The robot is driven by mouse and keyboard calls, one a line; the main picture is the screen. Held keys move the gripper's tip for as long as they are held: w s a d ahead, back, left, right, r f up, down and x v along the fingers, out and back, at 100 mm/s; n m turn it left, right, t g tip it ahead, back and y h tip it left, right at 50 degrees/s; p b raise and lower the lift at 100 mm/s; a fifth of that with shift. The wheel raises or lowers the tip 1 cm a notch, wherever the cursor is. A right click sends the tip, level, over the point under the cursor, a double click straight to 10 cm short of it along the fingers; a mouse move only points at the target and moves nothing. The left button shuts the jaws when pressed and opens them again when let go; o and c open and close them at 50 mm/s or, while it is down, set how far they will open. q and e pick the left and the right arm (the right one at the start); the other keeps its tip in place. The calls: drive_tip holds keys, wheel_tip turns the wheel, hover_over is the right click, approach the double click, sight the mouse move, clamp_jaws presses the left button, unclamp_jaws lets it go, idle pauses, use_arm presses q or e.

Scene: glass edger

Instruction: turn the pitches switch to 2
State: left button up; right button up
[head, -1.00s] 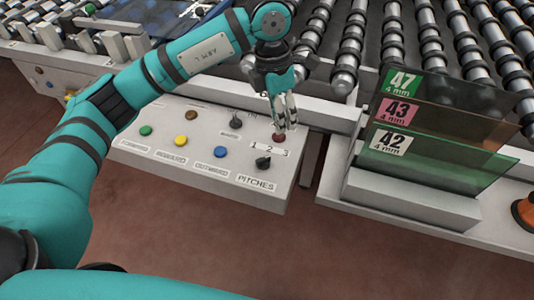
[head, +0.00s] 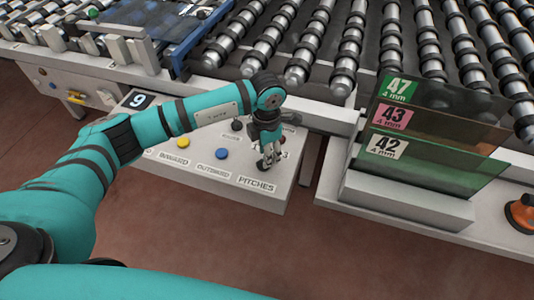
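The white control panel (head: 200,181) carries the PITCHES label (head: 257,184) near its right front corner. The black pitches switch is just behind that label and is largely hidden by my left gripper (head: 266,165). The gripper points down at the switch, its fingertips at or around the knob. I cannot tell whether they touch it or how far they are closed. The scale behind the switch is mostly covered, so the pointer's setting cannot be read. My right gripper is not in view.
A blue button (head: 222,154) and a yellow button (head: 183,142) sit left of the switch. To the right, glass sheets (head: 433,133) marked 47, 43 and 42 stand in a white rack (head: 405,204). Roller conveyors (head: 345,50) lie behind. An orange-based item (head: 522,213) is at the right edge.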

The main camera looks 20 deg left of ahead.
use_arm(q)
drive_tip(key=shift+f, duration=1)
drive_tip(key=shift+c, duration=0.2)
clamp_jaws()
